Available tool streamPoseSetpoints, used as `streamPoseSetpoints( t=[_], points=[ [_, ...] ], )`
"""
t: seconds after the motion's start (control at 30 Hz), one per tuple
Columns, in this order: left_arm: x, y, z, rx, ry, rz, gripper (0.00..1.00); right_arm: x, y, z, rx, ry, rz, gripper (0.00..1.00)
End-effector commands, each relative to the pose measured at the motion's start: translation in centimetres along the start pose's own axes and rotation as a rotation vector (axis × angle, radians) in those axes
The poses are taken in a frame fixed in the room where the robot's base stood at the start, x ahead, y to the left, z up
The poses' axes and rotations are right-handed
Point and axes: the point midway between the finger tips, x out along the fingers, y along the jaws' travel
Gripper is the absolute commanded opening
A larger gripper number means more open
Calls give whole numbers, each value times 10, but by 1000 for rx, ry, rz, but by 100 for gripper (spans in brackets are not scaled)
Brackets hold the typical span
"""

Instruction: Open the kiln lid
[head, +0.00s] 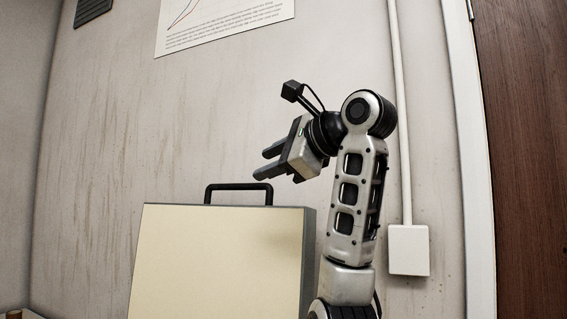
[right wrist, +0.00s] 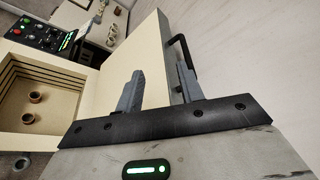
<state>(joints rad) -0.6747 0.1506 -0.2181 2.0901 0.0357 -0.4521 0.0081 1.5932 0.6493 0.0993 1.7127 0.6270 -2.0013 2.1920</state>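The kiln lid (head: 220,260) stands raised and upright, its cream inner face towards me in the head view. Its black handle (head: 238,188) is on the top edge. In the right wrist view the lid (right wrist: 132,55) stands beside the open kiln chamber (right wrist: 48,110), and the handle (right wrist: 182,52) shows beyond the fingers. My right gripper (head: 261,163) is open and empty, its two fingers apart, just above and right of the handle. The gripper (right wrist: 161,69) appears apart from the handle in the right wrist view. My left gripper is not in view.
Small brown pots (right wrist: 32,97) stand inside the chamber. A control panel (right wrist: 38,35) with buttons is beside the kiln. A bare wall (head: 110,120) is behind the lid, with a white conduit box (head: 409,250) and a brown door (head: 525,150) at right.

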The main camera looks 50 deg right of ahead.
Motion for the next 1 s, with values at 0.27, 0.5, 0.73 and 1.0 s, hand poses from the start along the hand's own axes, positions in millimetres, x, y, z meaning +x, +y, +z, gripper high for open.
streamPoseSetpoints(
  t=[0.27,0.5,0.73,1.0],
  points=[
    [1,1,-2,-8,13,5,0,-28,1,-1,3,3,3,38],
    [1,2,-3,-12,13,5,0,-32,1,0,3,2,6,38],
    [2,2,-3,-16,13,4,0,-31,1,0,3,1,5,38],
    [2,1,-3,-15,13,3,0,-31,1,0,3,1,5,38]
  ],
)
